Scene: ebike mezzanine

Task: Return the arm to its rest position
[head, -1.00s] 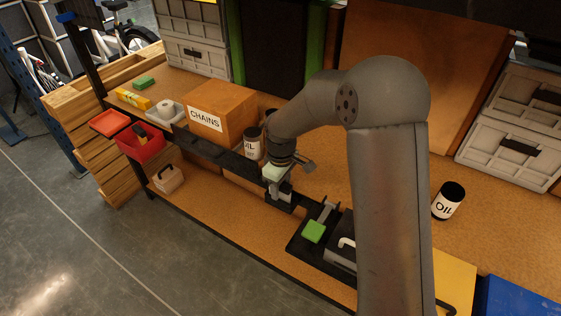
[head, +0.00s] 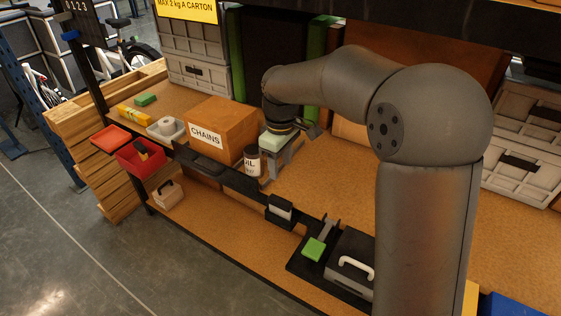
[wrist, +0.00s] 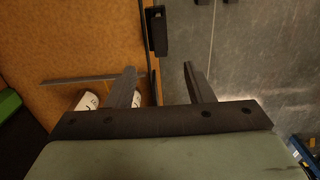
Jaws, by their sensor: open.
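My gripper (head: 276,170) hangs from my raised arm above the bench, just right of the cardboard box marked CHAINS (head: 222,130) in the head view. In the wrist view my gripper (wrist: 158,85) has its two fingers spread apart with nothing between them. Beyond the fingers the wrist view shows the bench board and the grey floor. A white oil can with a dark lid (head: 252,161) stands beside the box, close to the gripper in the picture.
A black rail with holders (head: 235,180) runs along the bench. A tray with a green block (head: 314,249) and a grey case with a pale handle (head: 350,265) sit near my arm. A red bin (head: 140,157) is at left. Grey crates (head: 525,150) stand at right.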

